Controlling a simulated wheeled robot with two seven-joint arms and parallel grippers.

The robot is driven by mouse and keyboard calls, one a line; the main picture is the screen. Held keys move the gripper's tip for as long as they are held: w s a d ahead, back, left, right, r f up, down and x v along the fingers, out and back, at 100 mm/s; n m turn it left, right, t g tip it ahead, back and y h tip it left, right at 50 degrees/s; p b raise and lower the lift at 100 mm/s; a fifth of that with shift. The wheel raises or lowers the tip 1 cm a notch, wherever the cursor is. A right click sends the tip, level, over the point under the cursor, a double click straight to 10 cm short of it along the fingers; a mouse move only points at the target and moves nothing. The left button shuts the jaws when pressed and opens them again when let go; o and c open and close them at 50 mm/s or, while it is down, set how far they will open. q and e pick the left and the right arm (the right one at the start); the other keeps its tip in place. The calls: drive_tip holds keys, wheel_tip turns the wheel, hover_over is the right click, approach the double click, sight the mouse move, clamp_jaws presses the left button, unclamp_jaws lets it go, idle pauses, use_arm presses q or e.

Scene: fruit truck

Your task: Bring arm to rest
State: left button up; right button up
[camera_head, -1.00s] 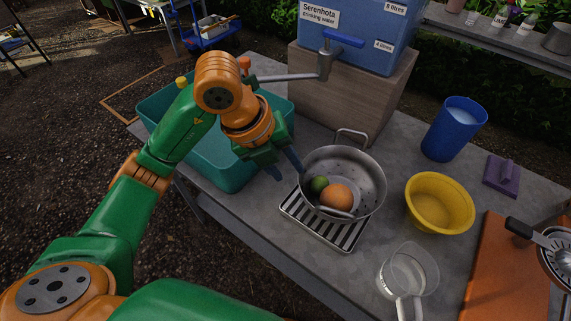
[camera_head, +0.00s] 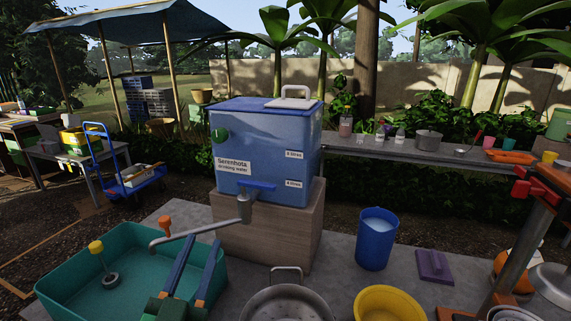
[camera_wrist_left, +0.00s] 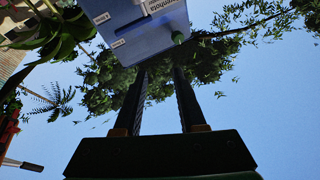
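My left gripper (camera_head: 204,243) shows at the bottom left of the head view, its two blue fingers spread apart and pointing upward in the picture. It appears in front of the teal basin (camera_head: 60,287). In the left wrist view the left gripper (camera_wrist_left: 159,70) has two dark parallel fingers with an empty gap between them, with foliage, sky and the blue water container (camera_wrist_left: 135,30) beyond. My right gripper is not in view.
The water container (camera_head: 262,150) stands on a wooden block (camera_head: 270,240), with a metal spout over the basin.

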use_arm(q)
drive_tip(key=s+a+f+n+g+y, duration=0.1)
drive_tip(key=s+f+g, duration=0.2)
drive_tip(key=f, duration=0.5)
drive_tip(key=s+a+f+n+g+y, duration=0.1)
drive_tip(key=s+a+f+g, duration=0.1)
drive_tip(key=f+g, duration=0.3)
drive_tip(key=s+a+f+n+g+y, duration=0.1)
drive_tip(key=s+f+g, duration=0.4)
drive_tip(key=f, duration=0.7)
drive_tip(key=shift+s+a+y, duration=0.1)
drive_tip(key=shift+a+y, duration=0.05)
drive_tip(key=shift+y, duration=0.15)
drive_tip(key=s+d+f+m+g+h, duration=0.1)
drive_tip(key=s+d+f+g, duration=0.1)
drive_tip(key=s+f+g, duration=0.7)
wheel_tip(320, 180, down, 13)
drive_tip(key=s+t, duration=0.3)
drive_tip(key=s+a+f+g, duration=0.1)
drive_tip(key=s+a+f, duration=0.1)
drive_tip(key=s+f, duration=0.9)
drive_tip(key=shift+s+a+g, duration=0.25)
drive_tip(key=shift+s+g, duration=0.15)
drive_tip(key=shift+s, duration=0.35)
